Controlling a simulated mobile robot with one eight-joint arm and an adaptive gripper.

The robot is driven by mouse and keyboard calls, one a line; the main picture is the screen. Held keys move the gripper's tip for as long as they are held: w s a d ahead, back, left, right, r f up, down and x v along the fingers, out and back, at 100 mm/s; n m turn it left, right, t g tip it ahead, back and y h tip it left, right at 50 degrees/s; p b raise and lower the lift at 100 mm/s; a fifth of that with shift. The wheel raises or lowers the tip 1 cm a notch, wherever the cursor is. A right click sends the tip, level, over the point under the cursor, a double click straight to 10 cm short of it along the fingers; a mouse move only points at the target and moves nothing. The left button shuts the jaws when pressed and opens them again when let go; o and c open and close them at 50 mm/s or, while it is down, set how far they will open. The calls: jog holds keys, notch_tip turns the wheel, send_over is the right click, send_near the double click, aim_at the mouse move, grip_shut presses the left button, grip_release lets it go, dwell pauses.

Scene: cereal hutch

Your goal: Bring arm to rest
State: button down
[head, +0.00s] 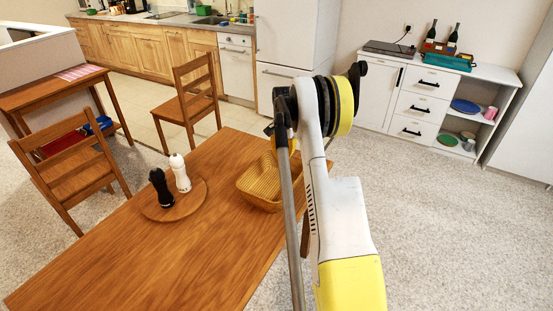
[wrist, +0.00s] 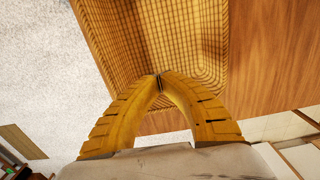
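My gripper (wrist: 159,77) shows in the wrist view with its two yellow fingers bowed inward and their tips together. I see nothing held between them. The woven basket (wrist: 150,40) lies beyond the fingertips in that view; whether they touch it I cannot tell. In the head view my raised arm stands right of the table's middle and hides most of the gripper. The basket (head: 258,186) sits on the wooden table (head: 190,255) at its right edge, partly behind my arm. It looks empty where I can see inside.
A round wooden board (head: 160,211) on the table holds a black mill (head: 161,188) and a white mill (head: 180,173). Chairs (head: 187,100) stand beyond and left of the table. A white hutch (head: 420,105) stands at the back right. Open carpet lies to the right.

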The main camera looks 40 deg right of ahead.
jog(key=shift+r, duration=0.15)
jog(key=s+a+r+n+t+h, duration=0.1)
jog(key=s+a+r+n+t, duration=0.15)
jog(key=a+r, duration=0.8)
jog(key=s+a+r+n+t, duration=0.15)
jog(key=a+r+n, duration=0.25)
jog(key=a+r, duration=0.7)
jog(key=s+a+f+n+t+y, duration=0.1)
jog(key=s+a+n+t, duration=0.2)
jog(key=s+a+n, duration=0.5)
jog(key=s+a, duration=1.2)
jog(key=shift+s+f, duration=0.25)
jog(key=shift+f, duration=0.05)
